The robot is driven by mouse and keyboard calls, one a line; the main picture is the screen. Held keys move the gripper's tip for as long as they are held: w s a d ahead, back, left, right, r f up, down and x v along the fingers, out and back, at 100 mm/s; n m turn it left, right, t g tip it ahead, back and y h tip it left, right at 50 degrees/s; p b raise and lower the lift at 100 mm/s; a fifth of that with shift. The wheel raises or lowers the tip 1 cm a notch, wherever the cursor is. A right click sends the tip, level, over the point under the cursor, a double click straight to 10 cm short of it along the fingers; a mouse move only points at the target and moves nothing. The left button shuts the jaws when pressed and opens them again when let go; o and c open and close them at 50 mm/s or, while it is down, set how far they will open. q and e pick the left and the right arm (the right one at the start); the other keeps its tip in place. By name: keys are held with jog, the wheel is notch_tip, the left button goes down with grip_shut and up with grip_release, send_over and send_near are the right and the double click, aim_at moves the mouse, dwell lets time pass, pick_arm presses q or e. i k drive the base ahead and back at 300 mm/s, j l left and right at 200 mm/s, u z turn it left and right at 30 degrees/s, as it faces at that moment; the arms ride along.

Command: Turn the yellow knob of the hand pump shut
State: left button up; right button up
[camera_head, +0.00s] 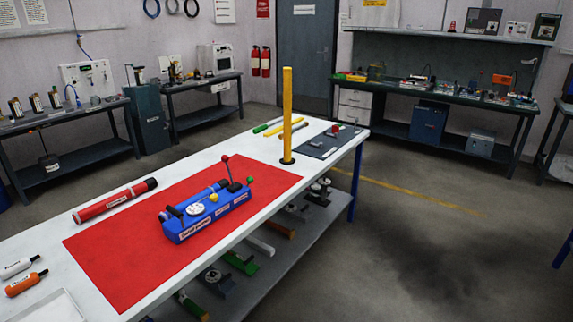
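The hand pump (208,221) has a blue body with labels on its front and sits on the red mat (110,270). Its small yellow knob (213,198) is on top near the middle, right of a white round dial (194,209). A dark lever with a red ball end (225,159) rises from the pump's right part, and a small green knob (250,180) is at its right end. The yellow knob's setting is too small to read. Neither of my grippers is in view.
A red tube (115,200) lies along the mat's left edge. Two small bottles (25,282) and a white tray (48,308) are at the near left. A grey pad (330,144) lies at the far end.

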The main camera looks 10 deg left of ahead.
aim_at(214, 198)
jog(key=i+l+u, duration=0.15)
jog(key=u, duration=0.3)
jog(key=i+l+u, duration=0.25)
jog(key=u, duration=0.2)
jog(key=i, duration=0.1)
